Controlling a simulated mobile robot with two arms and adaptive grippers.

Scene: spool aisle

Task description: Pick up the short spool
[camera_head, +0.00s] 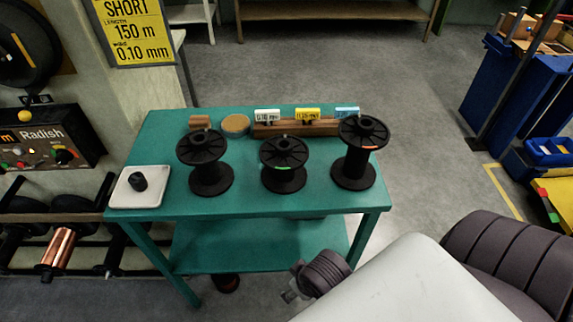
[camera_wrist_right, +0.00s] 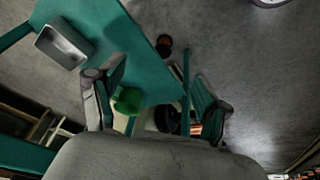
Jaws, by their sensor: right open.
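Three black spools stand upright on a teal table in the head view: a left one (camera_head: 205,162), a middle one (camera_head: 284,164) with a green mark, and a right one (camera_head: 356,153) with an orange mark. The middle spool looks the shortest and the right one the tallest. My right gripper (camera_wrist_right: 158,82) is open in the right wrist view, its two fingers wide apart, with no spool held. In the head view my right arm is in front of the table's lower right, low and apart from the spools. My left gripper is not in view.
The teal table (camera_head: 150,150) also bears a white tray (camera_head: 152,193) with a small black piece and a wooden rack (camera_head: 325,127) with label cards. A yellow sign (camera_head: 133,30) reads SHORT, 150 m, 0.10 mm. Blue bins (camera_head: 515,95) stand right; floor between is clear.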

